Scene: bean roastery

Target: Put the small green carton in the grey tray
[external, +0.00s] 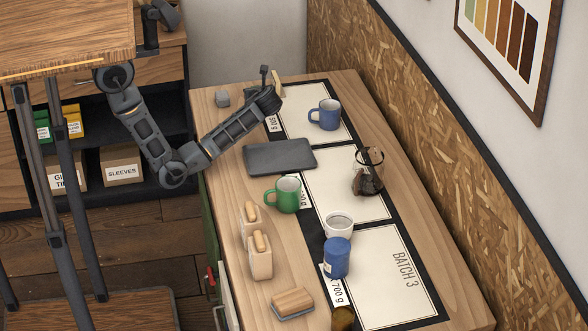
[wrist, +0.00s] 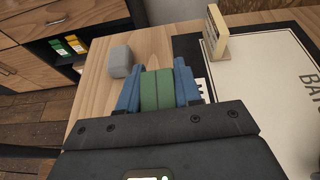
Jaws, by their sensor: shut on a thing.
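In the wrist view the small green carton (wrist: 158,92) is between the blue fingers of my gripper (wrist: 157,85), which is shut on it. In the external view my gripper (external: 252,93) is at the far end of the counter, and the carton is hidden behind my arm. Whether the carton touches the counter I cannot tell. The grey tray (external: 280,158) lies flat and empty on the counter, nearer the camera than my gripper. The tray does not show in the wrist view.
A grey block (wrist: 121,61) and a wooden stand (wrist: 216,36) flank my gripper. A blue mug (external: 325,115), a green mug (external: 284,195) and a glass carafe (external: 368,172) stand around the tray. Green and yellow packs (external: 73,121) sit on the shelf below.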

